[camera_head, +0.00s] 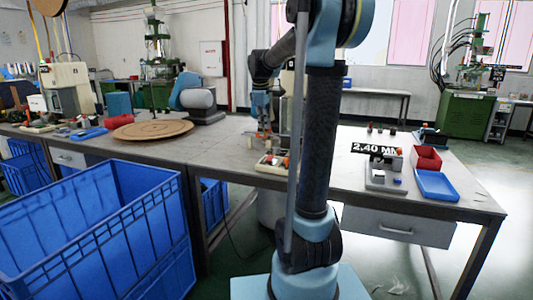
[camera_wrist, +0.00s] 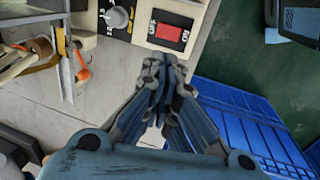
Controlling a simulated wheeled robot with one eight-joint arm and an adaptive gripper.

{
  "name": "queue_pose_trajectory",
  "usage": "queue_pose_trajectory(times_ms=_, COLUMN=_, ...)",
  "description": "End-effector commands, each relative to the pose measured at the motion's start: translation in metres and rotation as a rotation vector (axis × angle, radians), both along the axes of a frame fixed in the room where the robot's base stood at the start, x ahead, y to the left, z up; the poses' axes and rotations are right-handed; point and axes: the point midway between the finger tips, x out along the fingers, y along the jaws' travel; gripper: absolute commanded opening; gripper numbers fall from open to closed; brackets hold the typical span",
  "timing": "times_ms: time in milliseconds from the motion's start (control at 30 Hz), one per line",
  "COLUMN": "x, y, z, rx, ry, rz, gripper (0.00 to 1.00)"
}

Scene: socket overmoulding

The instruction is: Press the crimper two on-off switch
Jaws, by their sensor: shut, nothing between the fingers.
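In the head view, my arm blocks much of the middle, and the switch cannot be made out there.
A long grey table (camera_head: 235,140) carries a round wooden disc (camera_head: 153,129), a red bin (camera_head: 426,158) and a blue tray (camera_head: 437,185). A large blue crate (camera_head: 95,225) stands in front at left. A blue crate (camera_wrist: 250,125) also shows in the wrist view.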

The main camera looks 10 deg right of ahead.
Motion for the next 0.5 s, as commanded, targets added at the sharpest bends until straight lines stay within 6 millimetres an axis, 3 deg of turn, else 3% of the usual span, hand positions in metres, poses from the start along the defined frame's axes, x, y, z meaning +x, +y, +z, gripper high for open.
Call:
queue_pose_trajectory(times_ms=333, x=0.000, y=0.000, z=-0.003, rx=0.000, ry=0.000, rz=-0.001, gripper=0.00)
queue_pose_trajectory(times_ms=500, x=0.003, y=-0.002, z=-0.018, rx=0.000, ry=0.000, rz=-0.002, gripper=0.00)
